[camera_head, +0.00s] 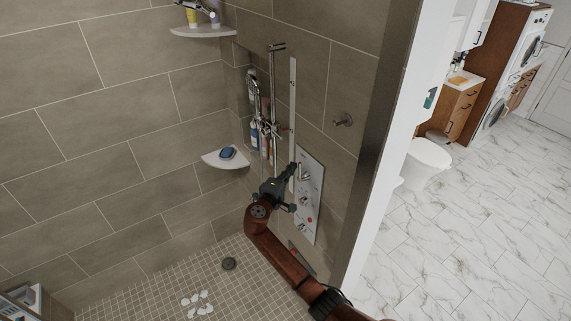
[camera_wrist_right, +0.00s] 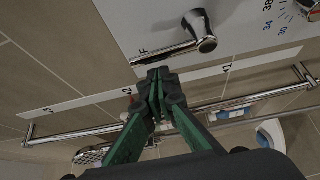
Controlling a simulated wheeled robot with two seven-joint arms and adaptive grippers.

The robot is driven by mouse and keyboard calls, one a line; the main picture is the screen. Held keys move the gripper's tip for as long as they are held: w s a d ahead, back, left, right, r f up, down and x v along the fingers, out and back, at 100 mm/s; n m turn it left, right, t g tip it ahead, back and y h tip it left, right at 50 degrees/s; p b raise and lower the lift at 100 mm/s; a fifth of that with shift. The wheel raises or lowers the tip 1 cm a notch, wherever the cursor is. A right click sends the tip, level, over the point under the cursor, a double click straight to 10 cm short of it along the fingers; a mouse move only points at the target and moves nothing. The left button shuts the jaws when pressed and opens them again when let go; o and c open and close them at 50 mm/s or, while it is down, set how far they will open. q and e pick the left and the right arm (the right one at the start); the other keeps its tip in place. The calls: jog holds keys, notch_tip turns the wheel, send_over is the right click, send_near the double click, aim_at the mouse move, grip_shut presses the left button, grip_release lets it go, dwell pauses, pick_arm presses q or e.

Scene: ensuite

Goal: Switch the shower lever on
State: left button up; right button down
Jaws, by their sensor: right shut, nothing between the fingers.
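The shower lever (camera_wrist_right: 172,52) is a chrome bar on a round chrome hub, mounted on a pale control panel (camera_wrist_right: 245,40). In the right wrist view its bar runs left from the hub, with a letter F printed near its free end. My right gripper (camera_wrist_right: 157,88) is shut and empty, its fingertips just below that free end. I cannot tell whether they touch it. In the head view my right gripper (camera_head: 284,186) is in front of the left edge of the panel (camera_head: 313,190) and hides part of it. My left gripper is not in view.
A chrome shower rail (camera_head: 272,95) stands left of the panel, near bottles (camera_head: 255,135) in a niche. A corner shelf (camera_head: 226,162) holds a blue item. A numbered dial (camera_wrist_right: 308,8) sits beside the lever. A white wall edge (camera_head: 385,150) bounds the shower on the right.

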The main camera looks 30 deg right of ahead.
jog(key=shift+s+d, duration=0.1)
jog(key=shift+s, duration=0.25)
jog(key=shift+f, duration=0.1)
